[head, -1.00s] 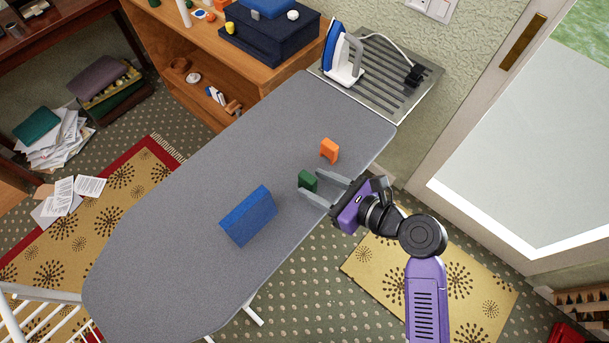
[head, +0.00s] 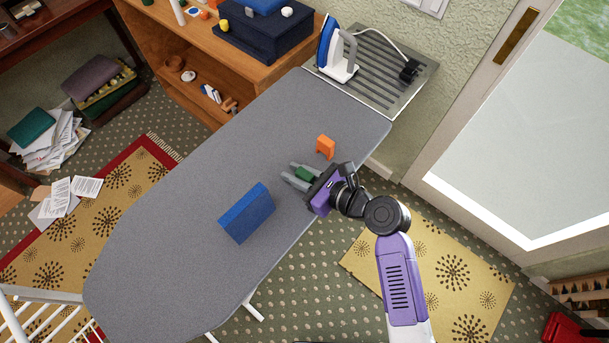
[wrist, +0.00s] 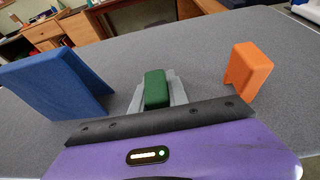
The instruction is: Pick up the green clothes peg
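The green clothes peg (head: 303,174) is on the grey ironing board near its right edge. My gripper (head: 288,171) reaches in from the right, and its two grey fingers have closed around the peg, one on each side. In the wrist view the peg (wrist: 156,88) sits between the fingers with no clear gap on either side. The peg's lower part is hidden by the gripper body, so I cannot tell whether it touches the board.
A blue block (head: 247,213) stands left of my gripper on the ironing board (head: 180,240). An orange peg-like piece (head: 325,146) stands just behind it. An iron (head: 338,55) rests at the board's far end. The board's left part is clear.

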